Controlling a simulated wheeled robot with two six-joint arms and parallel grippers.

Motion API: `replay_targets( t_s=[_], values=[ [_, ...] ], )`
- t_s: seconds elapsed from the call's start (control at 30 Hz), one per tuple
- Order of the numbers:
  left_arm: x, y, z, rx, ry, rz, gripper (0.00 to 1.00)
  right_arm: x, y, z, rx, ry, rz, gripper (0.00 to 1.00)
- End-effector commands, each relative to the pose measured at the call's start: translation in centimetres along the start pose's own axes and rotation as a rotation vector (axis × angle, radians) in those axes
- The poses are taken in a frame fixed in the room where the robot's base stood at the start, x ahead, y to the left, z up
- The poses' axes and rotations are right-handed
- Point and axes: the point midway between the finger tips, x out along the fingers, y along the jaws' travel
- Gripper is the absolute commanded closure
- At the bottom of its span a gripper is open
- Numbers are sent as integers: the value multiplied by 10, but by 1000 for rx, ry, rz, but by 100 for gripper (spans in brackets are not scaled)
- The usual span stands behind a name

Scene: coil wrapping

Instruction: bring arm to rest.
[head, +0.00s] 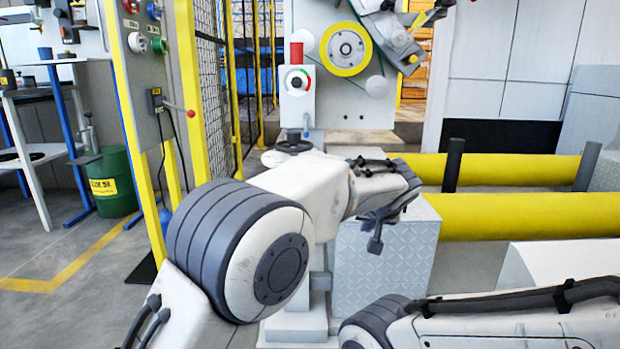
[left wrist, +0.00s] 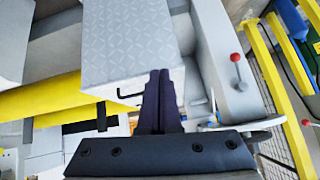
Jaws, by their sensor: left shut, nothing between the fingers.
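My left arm reaches from the lower left to the middle of the head view. Its gripper (head: 375,243) hangs at the end, in front of a grey treadplate box (head: 385,265). In the left wrist view the two dark fingers of my left gripper (left wrist: 160,82) are together with nothing between them. The treadplate box (left wrist: 130,40) lies beyond the fingertips there. Part of my right arm shows at the lower right of the head view; its gripper is out of the picture.
A machine with a yellow-rimmed wheel (head: 346,50) and a dial box (head: 297,92) stands behind the arm. Yellow rollers (head: 530,217) lie at the right. A yellow post (head: 140,130) with controls and a green drum (head: 112,182) are at the left. Floor at the lower left is clear.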

Motion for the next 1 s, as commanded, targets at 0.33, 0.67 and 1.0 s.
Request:
replay_targets(
  t_s=[0.33, 0.67, 1.0],
  values=[
    [-186, -79, 112, 252, -382, 152, 100, -111, -8, -6, 0, 0, 0, 13],
    [-297, -131, 226, 384, -600, 317, 100, -170, -12, -9, 0, -1, 0, 13],
    [-363, -151, 231, 417, -660, 377, 100, -235, -17, -12, 0, -1, 0, 13]
  ],
)
